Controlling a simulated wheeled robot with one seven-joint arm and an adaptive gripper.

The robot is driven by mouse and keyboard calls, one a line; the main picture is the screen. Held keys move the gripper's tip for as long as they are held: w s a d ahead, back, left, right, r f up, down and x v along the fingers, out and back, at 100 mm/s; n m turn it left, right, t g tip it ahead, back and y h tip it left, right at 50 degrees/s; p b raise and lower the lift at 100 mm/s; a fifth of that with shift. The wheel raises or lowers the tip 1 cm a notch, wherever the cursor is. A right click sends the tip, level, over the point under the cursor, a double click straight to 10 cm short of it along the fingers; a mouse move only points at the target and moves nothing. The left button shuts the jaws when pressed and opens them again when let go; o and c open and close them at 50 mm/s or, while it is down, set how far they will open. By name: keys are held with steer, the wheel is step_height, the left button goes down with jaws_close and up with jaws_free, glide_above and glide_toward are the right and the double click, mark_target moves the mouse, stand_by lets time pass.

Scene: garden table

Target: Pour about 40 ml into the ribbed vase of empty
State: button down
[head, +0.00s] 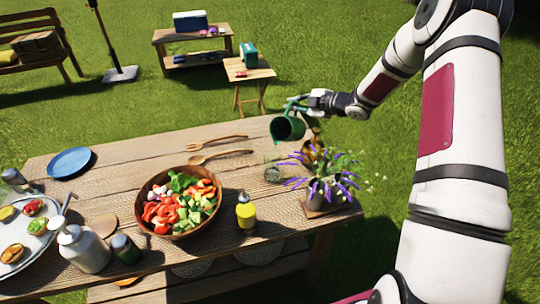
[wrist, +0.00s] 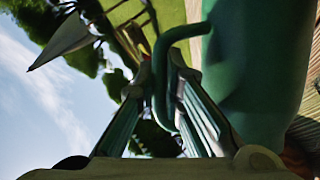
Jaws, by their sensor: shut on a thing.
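My gripper (head: 318,101) is shut on the handle of a green jug (head: 288,127), held in the air above the table's far right part. The jug is tilted, with its dark mouth facing left and toward the camera. In the wrist view the handle passes between my fingers (wrist: 165,95) and the jug body (wrist: 255,75) fills the right. A small clear vessel (head: 273,173) stands on the table below the jug; I cannot tell whether it is the ribbed vase. An amber vessel (head: 314,150) is partly hidden behind purple flowers. No stream of liquid shows.
Purple flowers (head: 320,180) in a pot stand at the table's right edge. A yellow bottle (head: 246,211) and a wooden salad bowl (head: 181,225) stand nearer. Wooden utensils (head: 218,155) lie behind the bowl.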

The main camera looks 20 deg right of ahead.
steer(key=shift+r, duration=0.1)
steer(key=shift+w+d+f+m+g+y+b, duration=0.35)
steer(key=shift+m+g+b, duration=0.15)
steer(key=shift+m+b, duration=0.1)
steer(key=shift+r, duration=0.1)
steer(key=shift+d, duration=0.1)
stand_by(1.7)
steer(key=w+d+f+m+g+y+b, duration=0.3)
steer(key=w+d+f+m+b, duration=0.1)
steer(key=b, duration=0.6)
steer(key=shift+w+d+f+m, duration=0.2)
steer(key=shift+w+d+m, duration=0.3)
steer(key=shift+m, duration=0.5)
steer(key=shift+a, duration=0.1)
stand_by(1.0)
